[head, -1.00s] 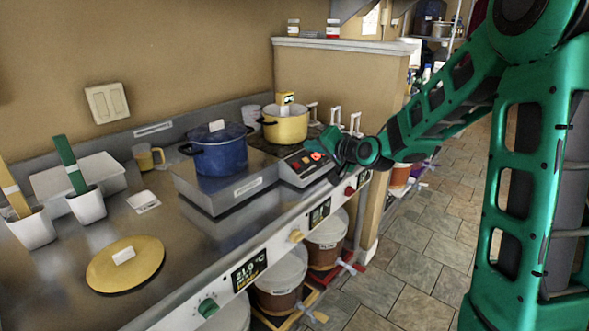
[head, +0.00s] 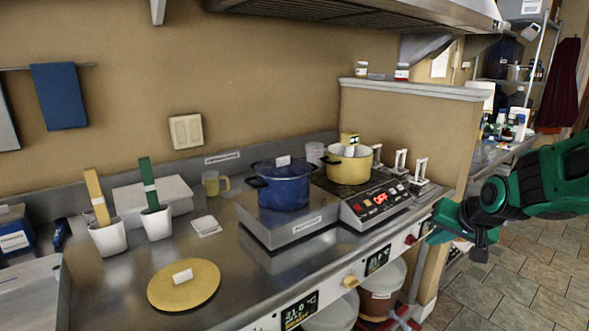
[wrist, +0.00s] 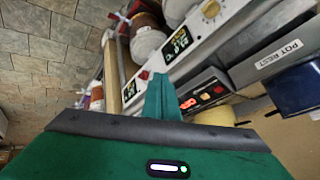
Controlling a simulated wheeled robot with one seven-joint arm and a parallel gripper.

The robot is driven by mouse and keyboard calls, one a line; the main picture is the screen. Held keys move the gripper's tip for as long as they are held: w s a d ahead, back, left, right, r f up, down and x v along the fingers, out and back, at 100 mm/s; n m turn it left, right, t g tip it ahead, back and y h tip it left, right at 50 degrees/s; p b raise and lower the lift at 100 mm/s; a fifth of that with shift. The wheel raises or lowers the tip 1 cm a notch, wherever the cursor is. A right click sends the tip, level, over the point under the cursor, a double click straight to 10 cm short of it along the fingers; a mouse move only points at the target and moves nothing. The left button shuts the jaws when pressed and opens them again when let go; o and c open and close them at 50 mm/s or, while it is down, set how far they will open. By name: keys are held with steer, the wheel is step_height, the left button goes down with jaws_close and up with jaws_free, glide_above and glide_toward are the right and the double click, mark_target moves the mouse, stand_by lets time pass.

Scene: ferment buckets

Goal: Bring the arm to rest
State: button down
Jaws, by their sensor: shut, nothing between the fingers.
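My green arm comes in from the right in the head view. My gripper (head: 462,232) hangs at the right end of the counter, just off its front edge, beside the stove's control panel (head: 378,202). In the wrist view the gripper's green fingers (wrist: 162,98) are together with nothing between them. The gripper appears apart from the counter, though the exact gap is hard to judge. The fingertips are partly lost against the arm in the head view.
A blue pot (head: 283,187) stands on the pot rest (head: 290,228). A yellow pot (head: 350,164) sits on the hob. White cups (head: 108,238) and a yellow lid (head: 184,286) are on the counter. Buckets (head: 382,288) stand below. The tiled floor (head: 500,290) at right is clear.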

steer(key=s+d+g, duration=0.2)
steer(key=s+g, duration=0.2)
steer(key=s, duration=1.1)
steer(key=s+d+f+m+g, duration=0.1)
steer(key=s+d+g, duration=0.2)
steer(key=s, duration=1.3)
steer(key=shift+f+g, duration=0.25)
steer(key=shift+g, duration=0.15)
steer(key=shift+w+f, duration=0.25)
steer(key=shift+w, duration=0.35)
